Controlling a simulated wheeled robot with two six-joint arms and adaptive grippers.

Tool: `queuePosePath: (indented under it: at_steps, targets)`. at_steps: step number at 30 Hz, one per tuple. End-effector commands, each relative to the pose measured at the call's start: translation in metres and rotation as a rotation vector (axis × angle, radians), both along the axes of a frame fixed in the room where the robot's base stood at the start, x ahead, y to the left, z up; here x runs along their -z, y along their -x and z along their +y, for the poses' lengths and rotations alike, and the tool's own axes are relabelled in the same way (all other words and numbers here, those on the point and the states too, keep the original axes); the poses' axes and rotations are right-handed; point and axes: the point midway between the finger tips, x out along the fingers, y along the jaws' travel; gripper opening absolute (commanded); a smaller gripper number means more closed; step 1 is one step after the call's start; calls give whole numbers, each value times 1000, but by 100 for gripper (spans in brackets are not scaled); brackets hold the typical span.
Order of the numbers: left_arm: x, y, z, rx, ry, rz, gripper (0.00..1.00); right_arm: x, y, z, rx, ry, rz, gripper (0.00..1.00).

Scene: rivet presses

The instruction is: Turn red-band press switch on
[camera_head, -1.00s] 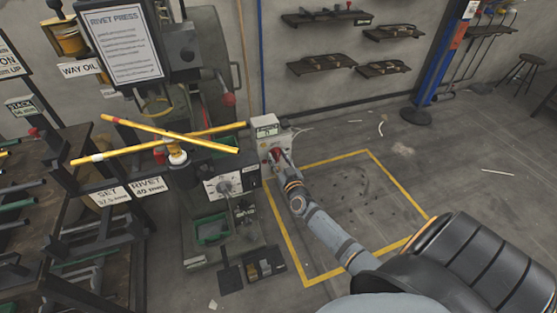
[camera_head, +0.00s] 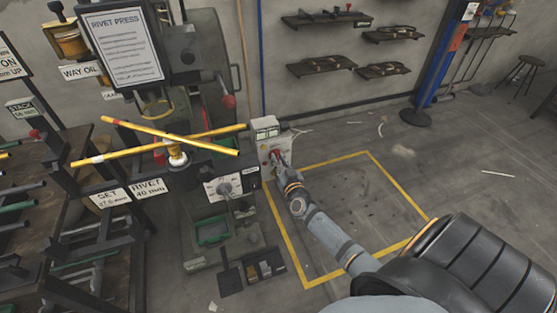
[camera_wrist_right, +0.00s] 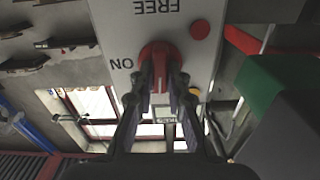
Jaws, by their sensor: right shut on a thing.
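A pale switch box (camera_head: 265,139) is mounted at the right side of the rivet press (camera_head: 185,115). My right gripper (camera_head: 277,156) reaches the box's front from the lower right. In the right wrist view my two fingers (camera_wrist_right: 160,82) are shut on a red switch knob (camera_wrist_right: 158,55), one finger on each side. The box face (camera_wrist_right: 118,22) appears upside down there. ON is printed left of the knob and FREE above it. The fingers partly hide the knob, so its exact pointing is unclear. My left gripper is not in view.
Yellow crossed bars (camera_head: 170,139) with a red and a white band stick out from the press. A red round button (camera_wrist_right: 200,29) sits beside FREE. A rack of rods (camera_head: 80,220) stands left. The yellow-marked floor area (camera_head: 345,200) under my right arm is clear.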

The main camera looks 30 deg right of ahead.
Motion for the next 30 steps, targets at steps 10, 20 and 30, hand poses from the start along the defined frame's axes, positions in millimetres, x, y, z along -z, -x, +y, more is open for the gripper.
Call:
queuePosePath:
  at_steps: [10, 20, 30]
  targets:
    - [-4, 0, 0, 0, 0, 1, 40, 1, 1, -1, 1, -271, -64, 0]
    - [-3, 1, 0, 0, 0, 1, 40, 2, 1, -3, 1, -577, -137, 0]
    - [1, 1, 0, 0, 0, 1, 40, 4, 1, -4, 1, -890, -211, 0]
